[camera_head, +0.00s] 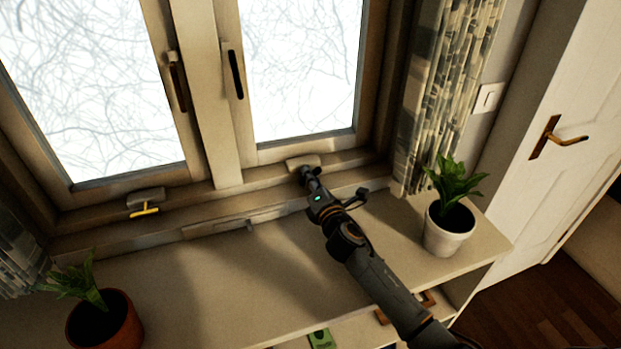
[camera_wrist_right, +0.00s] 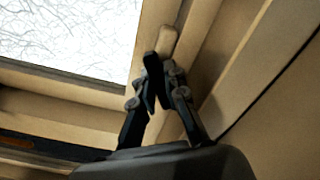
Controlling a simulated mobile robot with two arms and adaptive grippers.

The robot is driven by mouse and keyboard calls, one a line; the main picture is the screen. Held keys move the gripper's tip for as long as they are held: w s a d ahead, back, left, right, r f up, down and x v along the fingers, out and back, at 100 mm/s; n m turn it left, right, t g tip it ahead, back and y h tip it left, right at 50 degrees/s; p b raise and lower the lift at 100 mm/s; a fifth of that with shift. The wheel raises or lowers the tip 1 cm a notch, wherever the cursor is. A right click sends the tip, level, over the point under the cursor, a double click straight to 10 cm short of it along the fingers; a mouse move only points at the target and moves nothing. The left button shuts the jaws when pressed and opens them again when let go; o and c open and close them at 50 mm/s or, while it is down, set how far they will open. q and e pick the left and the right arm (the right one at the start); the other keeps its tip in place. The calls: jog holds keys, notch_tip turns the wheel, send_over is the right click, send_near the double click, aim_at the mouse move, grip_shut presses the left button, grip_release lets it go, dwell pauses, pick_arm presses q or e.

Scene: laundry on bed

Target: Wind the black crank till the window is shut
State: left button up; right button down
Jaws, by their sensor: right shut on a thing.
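The right window sash (camera_head: 302,145) looks closed or nearly closed against its frame; I cannot tell if a gap remains. A beige crank housing (camera_head: 302,161) sits on the frame below it and also shows in the right wrist view (camera_wrist_right: 168,40). My right gripper (camera_head: 309,176) reaches to this housing. In the right wrist view my right gripper (camera_wrist_right: 163,88) has its fingers closed around the black crank (camera_wrist_right: 151,66), whose dark tip sticks up beside the housing. The fingers hide much of the crank. My left gripper is out of view.
A yellow crank (camera_head: 145,210) sits below the left window sash (camera_head: 130,177). A white-potted plant (camera_head: 447,232) stands right of my right arm on the sill cabinet (camera_head: 235,275). A terracotta-potted plant (camera_head: 108,322) stands at the front left. The cabinet top between is mostly clear.

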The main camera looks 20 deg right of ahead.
jog(key=m, duration=0.6)
jog(key=shift+m, duration=0.3)
dwell(0.4)
jog(key=c, duration=1.4)
grip_release()
jog(key=shift+o, duration=0.2)
jog(key=shift+s, duration=0.2)
jog(key=s, duration=1.1)
jog(key=shift+s+d, duration=0.2)
jog(key=shift+s, duration=0.1)
